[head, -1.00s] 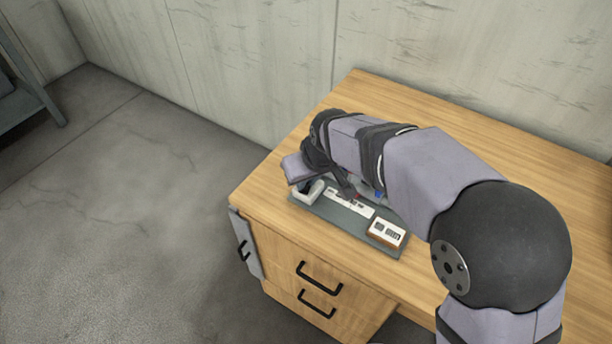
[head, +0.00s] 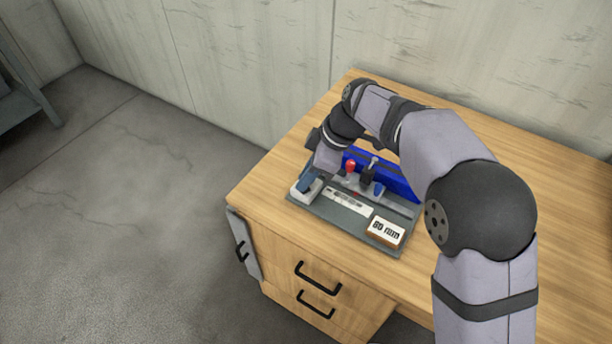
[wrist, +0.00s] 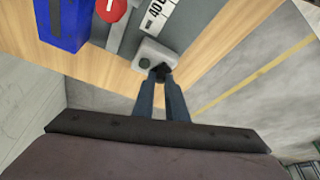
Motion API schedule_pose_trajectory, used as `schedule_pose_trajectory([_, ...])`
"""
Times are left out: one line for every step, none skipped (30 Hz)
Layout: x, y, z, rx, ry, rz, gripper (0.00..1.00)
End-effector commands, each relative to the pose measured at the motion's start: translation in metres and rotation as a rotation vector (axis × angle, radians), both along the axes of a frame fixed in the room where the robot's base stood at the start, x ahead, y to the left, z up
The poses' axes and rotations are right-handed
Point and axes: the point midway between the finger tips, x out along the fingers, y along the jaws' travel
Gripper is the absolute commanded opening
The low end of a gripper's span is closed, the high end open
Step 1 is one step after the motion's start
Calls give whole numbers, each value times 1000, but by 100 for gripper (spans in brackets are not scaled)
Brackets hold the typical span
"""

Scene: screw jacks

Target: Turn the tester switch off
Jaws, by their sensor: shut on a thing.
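The tester is a grey baseplate (head: 331,211) on the wooden desk. At its left end stands a small pale grey switch box (head: 297,195), which also shows in the wrist view (wrist: 152,53). A dark switch lever (wrist: 160,70) sticks out of the box on the side facing me. My gripper (head: 306,184) reaches down to the box from above. In the wrist view its two dark fingers (wrist: 160,79) are close together and shut on the lever. The fingertips hide most of the lever, so I cannot tell its on or off position.
A blue block (head: 398,184), a red round part (head: 351,166) and a white scale strip (head: 348,202) are on the tester. A display block marked in mm (head: 386,231) sits at its right front. The desk's left edge is close to the switch box.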

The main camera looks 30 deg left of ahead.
Motion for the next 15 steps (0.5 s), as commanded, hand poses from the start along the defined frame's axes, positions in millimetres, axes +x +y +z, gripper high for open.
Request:
schedule_pose_trajectory([1, 0, 1, -2, 1, 43, 0])
schedule_pose_trajectory([1, 0, 1, -3, 2, 69, 0])
schedule_pose_trajectory([2, 0, 1, -2, 1, 105, 0])
schedule_pose_trajectory([2, 0, 1, -3, 1, 130, 0])
schedule_pose_trajectory([2, 0, 1, -2, 1, 155, 0])
schedule_pose_trajectory([2, 0, 1, -2, 1, 186, 0])
schedule_pose_trajectory([2, 0, 1, -3, 0, 208, 0])
schedule_pose_trajectory([2, 0, 1, -3, 1, 229, 0])
schedule_pose_trajectory([2, 0, 1, -3, 0, 256, 0])
schedule_pose_trajectory([2, 0, 1, -3, 0, 274, 0])
schedule_pose_trajectory([2, 0, 1, -3, 1, 292, 0])
schedule_pose_trajectory([3, 1, 1, -3, 0, 313, 0])
schedule_pose_trajectory([3, 1, 1, -3, -1, 328, 0])
schedule_pose_trajectory([3, 1, 1, -3, 0, 341, 0])
schedule_pose_trajectory([3, 1, 1, -3, 0, 358, 0])
